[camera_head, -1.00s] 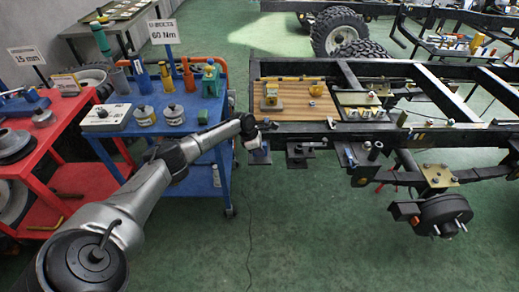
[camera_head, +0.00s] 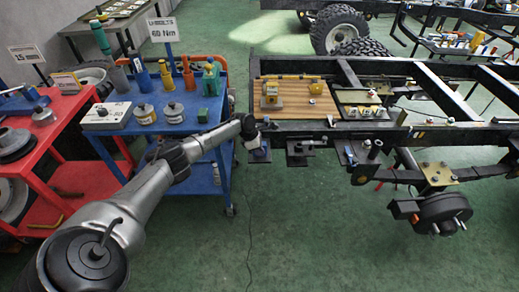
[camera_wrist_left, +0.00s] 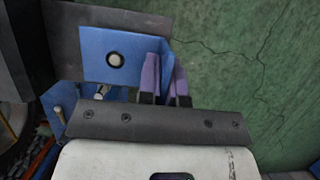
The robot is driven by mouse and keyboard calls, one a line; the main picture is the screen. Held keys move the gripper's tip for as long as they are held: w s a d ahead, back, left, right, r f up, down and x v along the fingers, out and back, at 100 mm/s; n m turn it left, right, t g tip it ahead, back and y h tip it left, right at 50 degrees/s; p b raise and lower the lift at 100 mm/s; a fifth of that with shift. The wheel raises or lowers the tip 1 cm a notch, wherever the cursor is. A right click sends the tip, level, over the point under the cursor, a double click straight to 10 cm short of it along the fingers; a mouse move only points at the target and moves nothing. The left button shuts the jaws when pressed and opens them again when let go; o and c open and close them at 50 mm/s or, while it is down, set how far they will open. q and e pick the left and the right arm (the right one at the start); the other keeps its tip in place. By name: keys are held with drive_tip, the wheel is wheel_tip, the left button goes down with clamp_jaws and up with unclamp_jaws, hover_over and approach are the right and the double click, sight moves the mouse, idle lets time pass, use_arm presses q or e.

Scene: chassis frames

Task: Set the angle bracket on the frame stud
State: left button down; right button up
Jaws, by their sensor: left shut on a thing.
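The blue angle bracket (camera_wrist_left: 100,55) shows in the left wrist view with a round hole in its flat leg. A pale round stud end (camera_wrist_left: 115,60) shows in that hole. A dark plate (camera_wrist_left: 70,22) lies behind the bracket. My left gripper (camera_wrist_left: 165,78) has purple fingers shut on the bracket's upright leg, one on each side. In the head view my left gripper is small and dark at the left end of the frame rail (camera_head: 405,137), and blue (camera_head: 261,156) shows just below it. Whether the bracket sits fully flat on the plate I cannot tell. My right gripper is out of view.
A blue tool cart (camera_head: 203,150) stands close to the left of the frame. A wooden board (camera_head: 300,108) with small parts lies on the frame. Other dark plates (camera_head: 300,160) hang along the rail. The green floor (camera_head: 300,235) in front is clear.

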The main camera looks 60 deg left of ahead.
use_arm(q)
drive_tip(key=shift+f, duration=0.15)
idle(0.6)
drive_tip(key=shift+f, duration=0.45)
idle(0.4)
drive_tip(key=shift+f, duration=0.4)
drive_tip(key=shift+a, duration=0.1)
idle(0.4)
drive_tip(key=c, duration=1.3)
unclamp_jaws()
drive_tip(key=shift+c, duration=0.2)
drive_tip(key=shift+o, duration=0.7)
drive_tip(key=shift+f, duration=0.1)
drive_tip(key=shift+r+p, duration=0.2)
drive_tip(key=shift+p, duration=0.2)
